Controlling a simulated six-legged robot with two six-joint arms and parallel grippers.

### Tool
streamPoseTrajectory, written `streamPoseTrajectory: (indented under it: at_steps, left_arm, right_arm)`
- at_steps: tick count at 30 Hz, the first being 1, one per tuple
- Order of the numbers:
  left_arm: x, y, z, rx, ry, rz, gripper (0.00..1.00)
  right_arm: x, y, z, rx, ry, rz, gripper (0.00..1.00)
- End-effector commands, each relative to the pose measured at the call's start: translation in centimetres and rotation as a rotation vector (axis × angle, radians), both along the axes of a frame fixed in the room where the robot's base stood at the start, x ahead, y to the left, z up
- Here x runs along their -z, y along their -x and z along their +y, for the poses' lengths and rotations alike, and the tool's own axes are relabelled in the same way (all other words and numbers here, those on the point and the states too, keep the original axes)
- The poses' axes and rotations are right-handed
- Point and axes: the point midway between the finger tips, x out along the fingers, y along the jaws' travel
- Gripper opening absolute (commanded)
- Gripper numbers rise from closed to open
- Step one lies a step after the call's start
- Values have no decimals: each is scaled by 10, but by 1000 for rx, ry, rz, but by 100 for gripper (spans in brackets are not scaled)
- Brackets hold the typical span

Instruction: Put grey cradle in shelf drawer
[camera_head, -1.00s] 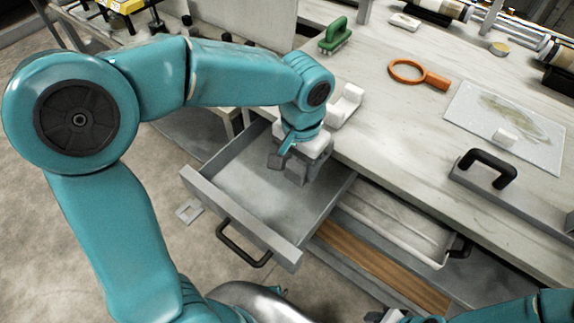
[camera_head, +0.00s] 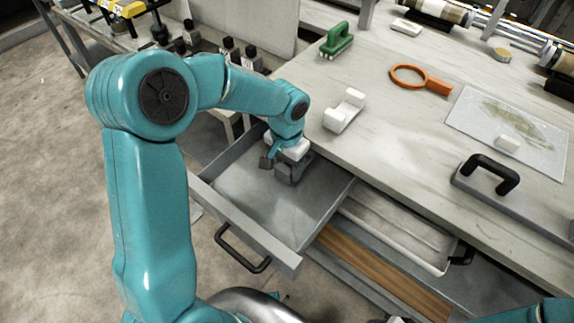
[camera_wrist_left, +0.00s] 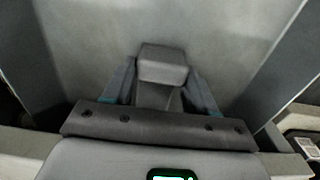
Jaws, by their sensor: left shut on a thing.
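The grey cradle (camera_wrist_left: 163,66) shows in the left wrist view as a pale grey block between the fingers of my left gripper (camera_wrist_left: 160,88). In the head view my left gripper (camera_head: 280,168) points down into the open shelf drawer (camera_head: 243,222), near its back end, and is shut on the cradle. The wrist and fingers hide most of the cradle there, and I cannot tell whether it touches the drawer floor. Only a sliver of my right gripper (camera_head: 396,319) shows at the bottom edge, too little to read its jaws.
On the bench stand a white cradle (camera_head: 344,110), a green-handled tool (camera_head: 337,41), an orange ring tool (camera_head: 420,78) and a clear sheet (camera_head: 507,130). The open drawer's front half is bare.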

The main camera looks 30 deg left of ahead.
Motion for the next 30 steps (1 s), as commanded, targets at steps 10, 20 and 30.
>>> streamPoseTrajectory:
  at_steps: [10,20,30]
  left_arm:
    - [8,2,-2,2,1,3,27]
    - [10,2,-2,2,1,3,82]
    - [-22,0,-2,1,0,-4,82]
  right_arm:
    - [2,0,0,0,0,0,43]
    - [3,0,0,0,0,0,43]
    - [-4,0,0,0,0,0,43]
